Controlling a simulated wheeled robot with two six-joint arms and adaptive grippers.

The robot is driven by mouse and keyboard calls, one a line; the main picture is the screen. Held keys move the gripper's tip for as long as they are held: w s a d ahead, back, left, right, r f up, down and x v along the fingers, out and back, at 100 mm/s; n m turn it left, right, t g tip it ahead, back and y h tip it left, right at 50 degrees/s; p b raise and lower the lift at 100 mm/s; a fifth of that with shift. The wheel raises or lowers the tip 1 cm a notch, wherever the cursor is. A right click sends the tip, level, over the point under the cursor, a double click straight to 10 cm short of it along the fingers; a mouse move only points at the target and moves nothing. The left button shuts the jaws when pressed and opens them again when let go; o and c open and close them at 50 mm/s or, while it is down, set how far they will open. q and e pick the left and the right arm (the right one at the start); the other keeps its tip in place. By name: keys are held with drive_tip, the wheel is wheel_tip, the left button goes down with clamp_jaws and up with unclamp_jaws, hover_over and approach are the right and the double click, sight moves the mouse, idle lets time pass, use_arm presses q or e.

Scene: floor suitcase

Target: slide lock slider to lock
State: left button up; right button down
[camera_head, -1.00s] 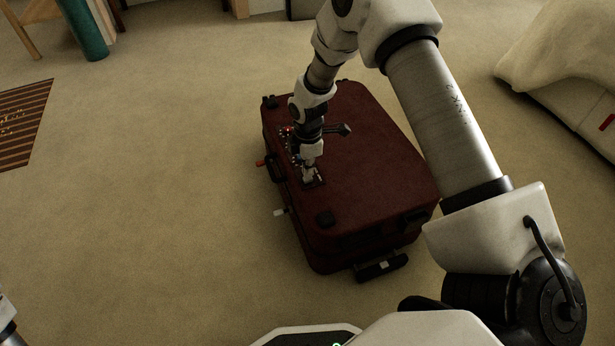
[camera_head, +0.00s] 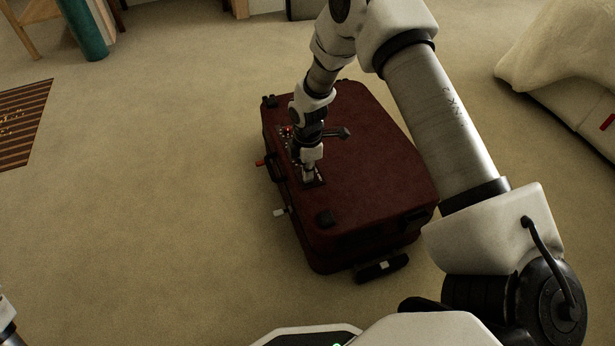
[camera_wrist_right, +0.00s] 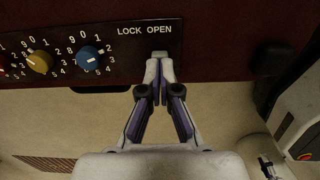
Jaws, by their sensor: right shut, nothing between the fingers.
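The dark red suitcase (camera_head: 375,165) lies flat on the carpet. Its black lock panel (camera_wrist_right: 100,45) carries the printed words LOCK and OPEN in the right wrist view. A small pale lock slider (camera_wrist_right: 159,53) shows just beyond my fingertips, below the word OPEN. My right gripper (camera_wrist_right: 160,68) is shut and empty, its tips at the slider; whether they touch it I cannot tell. In the head view the right gripper (camera_head: 308,178) points down at the panel and hides the slider. Only a bit of my left arm shows at the lower left.
Dials (camera_wrist_right: 90,58) sit on the panel left of the slider. A red lever (camera_head: 260,163) and a white lever (camera_head: 279,212) stick out of the suitcase's left side. A striped mat (camera_head: 22,122) lies far left. Carpet left of the suitcase is clear.

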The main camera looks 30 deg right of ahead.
drive_tip(key=shift+f, duration=0.15)
drive_tip(key=shift+w, duration=0.1)
drive_tip(key=shift+w+d, duration=0.1)
drive_tip(key=shift+w, duration=0.3)
drive_tip(key=shift+w+d+b, duration=0.15)
drive_tip(key=shift+w+b, duration=0.05)
drive_tip(key=shift+w, duration=0.35)
drive_tip(key=shift+w+d+b, duration=0.15)
drive_tip(key=shift+w+b, duration=0.05)
drive_tip(key=shift+w, duration=0.45)
wheel_tip(320, 180, up, 6)
drive_tip(key=p, duration=0.5)
drive_tip(key=shift+p, duration=0.3)
